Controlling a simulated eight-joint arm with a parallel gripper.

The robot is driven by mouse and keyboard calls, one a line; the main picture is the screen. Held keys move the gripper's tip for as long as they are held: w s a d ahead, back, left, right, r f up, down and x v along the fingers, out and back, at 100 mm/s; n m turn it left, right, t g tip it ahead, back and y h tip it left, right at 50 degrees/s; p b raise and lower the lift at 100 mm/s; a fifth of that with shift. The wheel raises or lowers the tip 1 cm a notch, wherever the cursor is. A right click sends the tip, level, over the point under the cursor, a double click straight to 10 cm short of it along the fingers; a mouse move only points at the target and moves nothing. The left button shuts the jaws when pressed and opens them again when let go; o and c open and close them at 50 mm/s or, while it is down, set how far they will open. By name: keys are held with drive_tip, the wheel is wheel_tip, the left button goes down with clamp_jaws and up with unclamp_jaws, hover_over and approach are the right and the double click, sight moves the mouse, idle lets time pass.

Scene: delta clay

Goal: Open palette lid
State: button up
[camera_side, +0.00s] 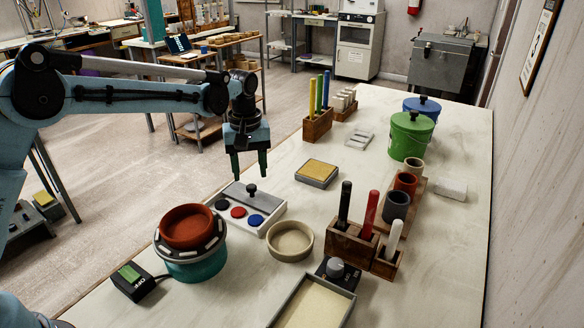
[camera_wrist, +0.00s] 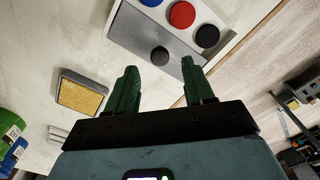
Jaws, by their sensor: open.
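The palette (camera_side: 262,230) is a shallow pale tray on the table with black, red and blue round paint pads showing. Its grey lid (camera_side: 236,188) lies over the side away from the pads, with a dark knob (camera_side: 252,189) standing up from it. In the wrist view, the lid (camera_wrist: 140,35) and knob (camera_wrist: 159,56) are seen from above, beside the pads. My gripper (camera_side: 250,176) points down above the lid, open and empty. In the wrist view, my gripper's green fingertips (camera_wrist: 159,65) lie on either side of the knob, which appears beyond them, apart from both.
A red bowl (camera_side: 187,226) on a teal turntable stands front left of the palette, and a beige bowl (camera_side: 290,240) at its front right. A yellow sponge tray (camera_side: 317,173) lies to the right. Wooden tool holders (camera_side: 352,242) stand further right. Table between them is clear.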

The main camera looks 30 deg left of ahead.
sight(249, 188)
wheel_tip(249, 188, up, 8)
drive_tip(key=shift+r, duration=0.15)
idle(0.4)
drive_tip(key=s+r+m+t, duration=0.2)
drive_tip(key=s+r+m, duration=0.15)
drive_tip(key=s, duration=0.25)
drive_tip(key=s+f+m+t, duration=0.1)
drive_tip(key=s+f, duration=0.1)
drive_tip(key=s, duration=0.3)
drive_tip(key=s+a+f+m+t, duration=0.1)
drive_tip(key=s+f+m+t, duration=0.1)
drive_tip(key=s, duration=0.3)
drive_tip(key=s+a+f+m+t, duration=0.1)
drive_tip(key=s+f+m+t, duration=0.1)
drive_tip(key=s, duration=0.3)
drive_tip(key=shift+s+m, duration=0.25)
